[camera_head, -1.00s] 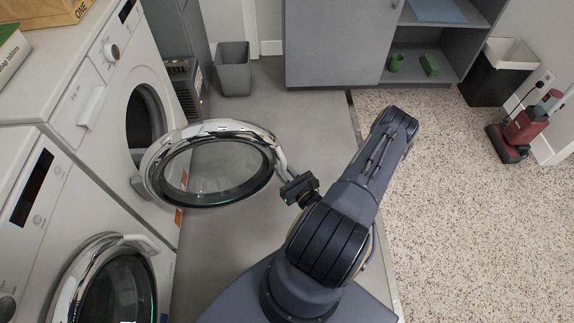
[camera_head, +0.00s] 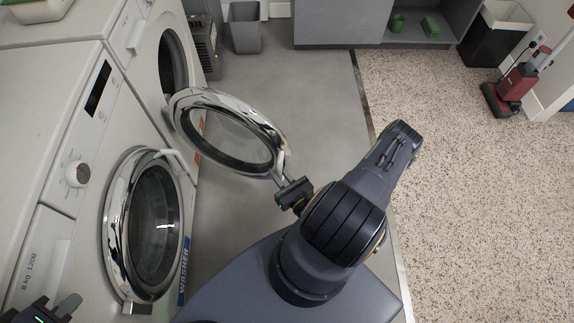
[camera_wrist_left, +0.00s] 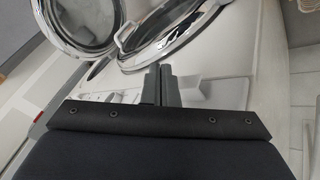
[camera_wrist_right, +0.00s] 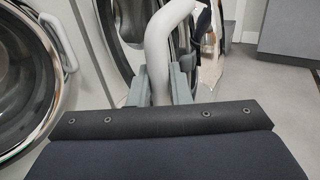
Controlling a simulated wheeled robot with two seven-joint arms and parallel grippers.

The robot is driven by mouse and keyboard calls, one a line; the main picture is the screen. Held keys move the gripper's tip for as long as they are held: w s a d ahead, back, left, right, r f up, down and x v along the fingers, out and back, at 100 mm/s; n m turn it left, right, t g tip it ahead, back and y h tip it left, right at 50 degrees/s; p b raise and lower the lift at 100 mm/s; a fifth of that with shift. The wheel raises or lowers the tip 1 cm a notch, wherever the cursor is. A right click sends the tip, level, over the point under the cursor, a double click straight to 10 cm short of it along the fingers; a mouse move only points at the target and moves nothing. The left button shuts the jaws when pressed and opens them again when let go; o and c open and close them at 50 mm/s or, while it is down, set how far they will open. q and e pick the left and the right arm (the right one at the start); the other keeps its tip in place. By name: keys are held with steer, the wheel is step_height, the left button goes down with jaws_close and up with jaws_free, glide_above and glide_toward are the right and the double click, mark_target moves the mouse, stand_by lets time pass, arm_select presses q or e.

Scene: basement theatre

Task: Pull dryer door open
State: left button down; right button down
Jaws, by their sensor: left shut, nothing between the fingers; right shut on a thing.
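The dryer door (camera_head: 284,140), a chrome ring with dark glass, stands swung well out from the far white machine, the dryer (camera_head: 143,22). Its dark drum opening (camera_head: 172,70) is exposed. My right gripper (camera_head: 284,187) is shut on the door's pale curved handle (camera_wrist_right: 157,45), at the door's outer edge. The right wrist view shows both fingers (camera_wrist_right: 160,85) on either side of the handle. My left gripper (camera_head: 72,303) shows at the bottom left corner, in front of the nearer machine. The left wrist view shows its fingers (camera_wrist_left: 158,84) together and empty.
The nearer machine, labelled WASHER, has its round door (camera_head: 150,230) closed. A grey bin (camera_head: 245,30) and a grey cabinet (camera_head: 340,25) stand at the back. Grey floor (camera_head: 300,95) lies clear beyond the door. A red vacuum cleaner (camera_head: 512,85) stands far right.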

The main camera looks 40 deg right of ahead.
steer(key=shift+a, duration=0.35)
steer(key=c, duration=1.4)
jaws_free()
steer(key=shift+s, duration=0.15)
steer(key=s+a, duration=0.1)
steer(key=s, duration=0.6)
steer(key=shift+s+p, duration=0.3)
steer(key=shift+p, duration=0.1)
